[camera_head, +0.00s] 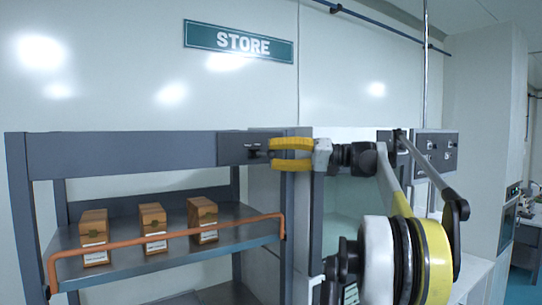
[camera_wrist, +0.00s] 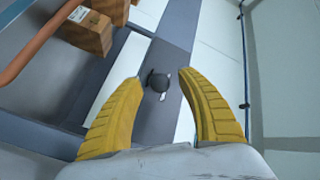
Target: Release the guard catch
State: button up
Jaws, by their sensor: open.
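The guard catch looks to be the small dark knob (camera_wrist: 158,82) with a pale tip, on the grey corner of the shelf frame. In the head view the catch (camera_head: 254,150) sits at the right end of the frame's upper beam. My gripper (camera_head: 272,154) has two yellow fingers, spread apart and empty, just right of the catch. In the wrist view the catch shows between the fingertips of my gripper (camera_wrist: 160,92). No finger visibly touches it. The orange guard bar (camera_head: 165,239) runs across the front of the shelf and is up.
Several brown boxes stand on the shelf (camera_head: 120,282) behind the bar, one labelled box (camera_head: 152,226) in the middle. A STORE sign (camera_head: 239,41) hangs on the wall above. A panel with knobs (camera_head: 437,150) is at the right, behind my arm.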

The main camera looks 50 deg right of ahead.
jog(key=v, duration=1.1)
jog(key=w+a+f+m+g+h+b, duration=0.1)
jog(key=w+a+f+g+h+b, duration=0.2)
jog(key=a+f+b, duration=1)
jog(key=w+a+f+g+b, duration=0.3)
jog(key=w+a+f+b, duration=0.35)
jog(key=a+f, duration=1.2)
jog(key=s+a+f+n+h+b, duration=0.1)
jog(key=s+a+f+b, duration=0.4)
jog(key=f, duration=1.4)
jog(key=s+a+f+n+h+b, duration=0.2)
jog(key=s+a+f+h+b, duration=0.2)
jog(key=f+b, duration=0.9)
jog(key=s+a+f+n+g+h+b, duration=0.1)
jog(key=s+a+f+b, duration=0.5)
jog(key=f, duration=1.9)
jog(key=s+h+b, duration=0.1)
jog(key=s+b, duration=0.2)
jog(key=b, duration=0.1)
jog(key=shift+s+a+f+n+h, duration=0.25)
jog(key=shift+s+n+h, duration=0.05)
jog(key=shift+s+h, duration=0.1)
